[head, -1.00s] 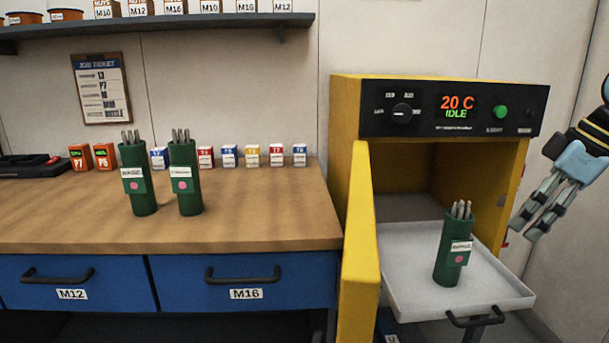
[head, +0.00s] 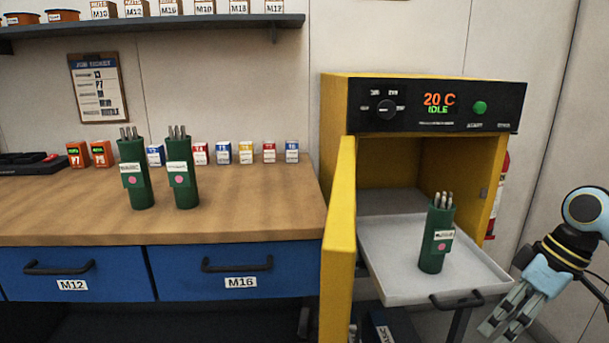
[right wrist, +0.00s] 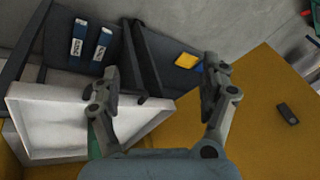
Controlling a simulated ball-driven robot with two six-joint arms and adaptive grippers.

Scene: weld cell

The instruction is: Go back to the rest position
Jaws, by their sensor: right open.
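My right gripper (head: 507,322) is at the lower right of the head view, to the right of the oven tray and apart from it. In the right wrist view its two fingers (right wrist: 160,85) are spread, with nothing held between them. A green canister with grey rods (head: 437,236) stands upright on the pulled-out white tray (head: 390,285) of the yellow oven (head: 340,220). Two more green canisters with rods stand on the wooden bench, the left one (head: 135,175) beside the right one (head: 182,175). My left gripper is out of view.
The oven door stands open on its left side, and its display reads 20 C IDLE. The tray handle (head: 457,299) juts out at the front. Small coloured boxes (head: 246,152) line the back of the bench (head: 260,205). A red extinguisher (head: 497,200) is partly hidden behind the oven.

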